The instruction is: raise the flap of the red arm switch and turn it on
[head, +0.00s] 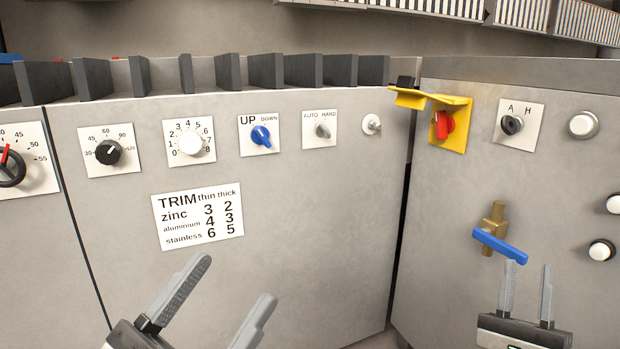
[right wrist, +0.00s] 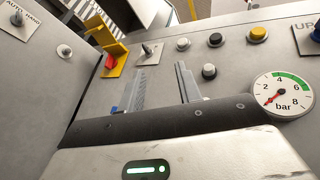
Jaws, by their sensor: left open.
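The red arm switch (head: 444,125) sits on a yellow plate (head: 459,137) on the right panel. Its yellow flap (head: 410,98) stands out from the plate's top, raised clear of the red knob. The right wrist view also shows the red knob (right wrist: 110,62) and the flap (right wrist: 99,27) at upper left. My left gripper (head: 232,278) is open and empty in front of the left panel, well left of the switch. My right gripper (head: 528,265) is open and empty, below and right of the switch, just under the blue valve handle. It also shows in the right wrist view (right wrist: 160,70).
A blue-handled brass valve (head: 500,246) juts out below the switch. An A/H selector (head: 512,125) and white buttons (head: 583,124) are to its right. The left panel carries several knobs, including a blue UP/DOWN switch (head: 262,137). A pressure gauge (right wrist: 283,95) shows in the right wrist view.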

